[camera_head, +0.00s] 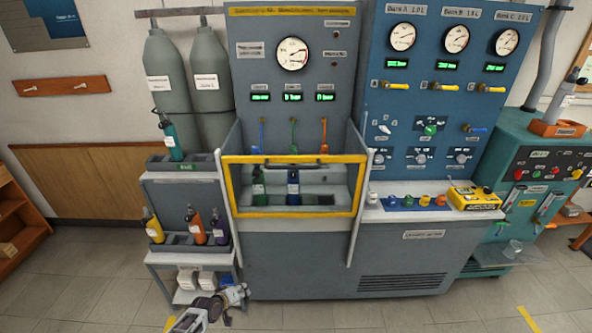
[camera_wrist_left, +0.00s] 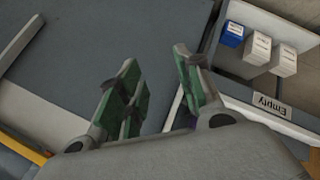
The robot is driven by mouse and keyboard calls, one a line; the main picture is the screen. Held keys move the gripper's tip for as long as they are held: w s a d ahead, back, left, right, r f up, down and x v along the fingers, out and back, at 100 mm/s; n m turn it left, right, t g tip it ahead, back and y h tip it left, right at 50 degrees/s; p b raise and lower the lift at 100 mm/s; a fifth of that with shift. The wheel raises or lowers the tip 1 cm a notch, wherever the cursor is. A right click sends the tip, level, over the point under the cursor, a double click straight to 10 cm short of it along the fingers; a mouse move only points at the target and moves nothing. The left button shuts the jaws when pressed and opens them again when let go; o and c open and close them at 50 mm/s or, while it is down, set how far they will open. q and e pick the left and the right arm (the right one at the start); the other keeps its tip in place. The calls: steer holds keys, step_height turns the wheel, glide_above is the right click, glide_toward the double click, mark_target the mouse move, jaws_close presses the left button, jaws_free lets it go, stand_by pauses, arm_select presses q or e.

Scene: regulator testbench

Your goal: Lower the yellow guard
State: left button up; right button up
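The yellow guard (camera_head: 290,214) is a rectangular frame across the front of the test bay. It is held between two pale side rails, which run on below its bottom bar. A yellow bar shows at the lower left there. My right gripper is not in view.
A bottle rack (camera_head: 183,166) and a shelf cart (camera_head: 185,258) with white boxes stand left of the bay. An "Empty" label (camera_wrist_left: 272,105) is on the cart's edge. A counter (camera_head: 390,213) with coloured caps and a yellow device (camera_head: 473,197) is at the right. The floor in front is clear.

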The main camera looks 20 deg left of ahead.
arm_select(q)
steer(key=w+d+r+n+t+h, duration=0.1)
steer(key=w+r, duration=0.3)
steer(key=r, duration=0.4)
steer(key=w+d+r+n+t+p, duration=0.1)
steer(key=w+r, duration=0.2)
steer(key=r, duration=0.5)
steer(key=w+d+r+n+t+h, duration=0.1)
steer(key=w+r, duration=0.3)
steer(key=r, duration=0.4)
steer(key=d+r+n+t+h, duration=0.1)
steer(key=d+r+h, duration=0.1)
steer(key=r, duration=1.1)
steer(key=d+r+t+h+p, duration=0.1)
steer(key=d+r+h, duration=0.2)
steer(key=r, duration=1.1)
steer(key=d, duration=0.2)
steer(key=shift+s+d+n+p, duration=0.3)
steer(key=shift+n, duration=0.1)
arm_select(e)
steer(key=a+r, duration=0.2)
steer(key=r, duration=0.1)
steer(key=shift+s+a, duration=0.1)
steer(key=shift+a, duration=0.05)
arm_select(q)
steer(key=shift+f+t, duration=0.1)
steer(key=shift+t, duration=0.2)
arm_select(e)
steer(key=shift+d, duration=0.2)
